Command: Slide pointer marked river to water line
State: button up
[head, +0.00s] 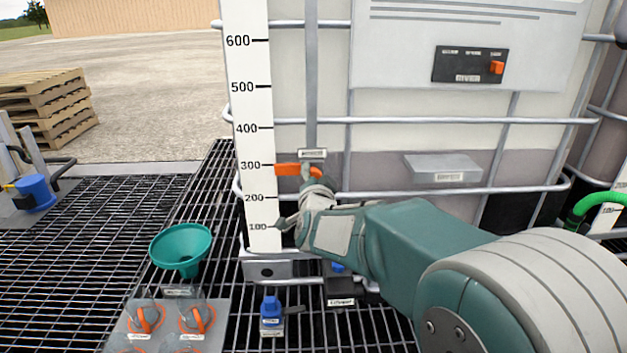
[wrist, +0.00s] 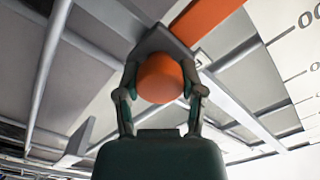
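The water line (head: 385,152) is the top edge of the darker band in the tote, slightly above the pointer. My gripper (head: 316,181) is at the pointer's right end. In the wrist view its two fingers stand on either side of the round orange knob (wrist: 160,78) and appear to close on it. The pointer's bar (wrist: 204,18) extends beyond the knob.
Horizontal cage bars (head: 420,121) cross the tote face near my arm. A grey box (head: 443,168) sticks out to the right.

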jog(key=o, duration=0.4)
jog(key=shift+o, duration=0.2)
jog(key=s, duration=1.1)
jog(key=shift+s+f, duration=0.15)
jog(key=shift+s, duration=0.25)
